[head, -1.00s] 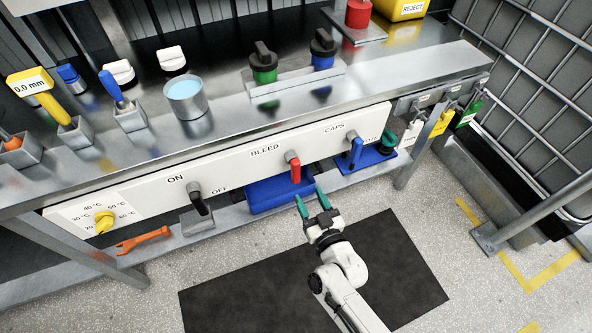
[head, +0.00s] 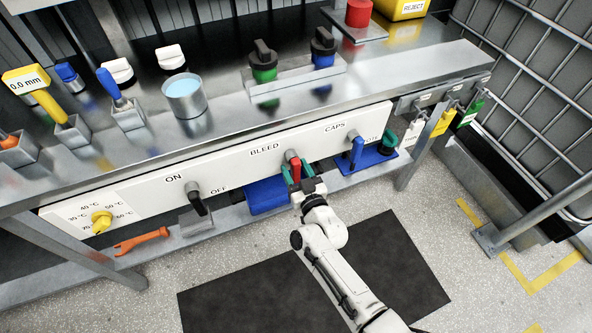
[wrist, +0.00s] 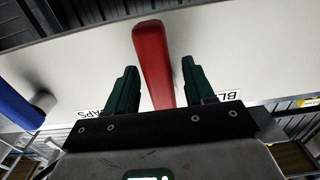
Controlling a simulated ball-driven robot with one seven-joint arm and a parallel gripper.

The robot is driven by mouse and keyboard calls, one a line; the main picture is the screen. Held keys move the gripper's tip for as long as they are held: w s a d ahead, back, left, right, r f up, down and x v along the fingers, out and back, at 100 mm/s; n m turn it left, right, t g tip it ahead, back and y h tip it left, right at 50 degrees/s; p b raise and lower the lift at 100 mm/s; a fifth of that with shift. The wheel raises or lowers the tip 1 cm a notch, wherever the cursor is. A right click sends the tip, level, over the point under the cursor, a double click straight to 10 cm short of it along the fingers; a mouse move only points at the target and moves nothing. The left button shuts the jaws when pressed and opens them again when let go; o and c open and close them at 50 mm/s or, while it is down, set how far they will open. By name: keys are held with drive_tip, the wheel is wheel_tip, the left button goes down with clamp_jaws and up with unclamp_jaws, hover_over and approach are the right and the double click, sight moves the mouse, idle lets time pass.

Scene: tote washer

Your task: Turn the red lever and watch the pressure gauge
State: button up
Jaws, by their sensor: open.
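The red lever (head: 295,166) hangs down from its grey pivot on the white panel, just right of the BLEED label. In the wrist view the red lever (wrist: 150,55) runs between the two green fingers. My gripper (head: 297,172) is open around the lever, with one finger on each side. In the wrist view my gripper (wrist: 159,72) shows a gap on both sides of the lever, with the left finger closer to it. I cannot make out a pressure gauge in either view.
A blue lever (head: 356,153) hangs to the right and a black lever (head: 198,203) to the left. A yellow dial (head: 101,221) is at the panel's left end. A blue bin (head: 266,198) sits on the shelf below. Floor in front is clear around the dark mat (head: 230,300).

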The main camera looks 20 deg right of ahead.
drive_tip(key=shift+c, duration=0.5)
clamp_jaws()
drive_tip(key=shift+a+m, duration=0.1)
drive_tip(key=shift+m, duration=0.2)
drive_tip(key=m, duration=0.2)
drive_tip(key=a+m, duration=0.1)
drive_tip(key=m, duration=0.1)
drive_tip(key=shift+r+m, duration=0.1)
drive_tip(key=shift+m, duration=0.2)
drive_tip(key=m, duration=0.3)
drive_tip(key=a+m, duration=0.1)
drive_tip(key=shift+r+m, duration=0.3)
drive_tip(key=shift+r, duration=0.05)
drive_tip(key=m, duration=0.3)
drive_tip(key=r+m, duration=0.1)
drive_tip(key=shift+a, duration=0.25)
drive_tip(key=shift+r+m, duration=0.2)
drive_tip(key=shift+m, duration=0.8)
drive_tip(key=shift+r+m, duration=0.15)
drive_tip(key=shift+m, duration=0.85)
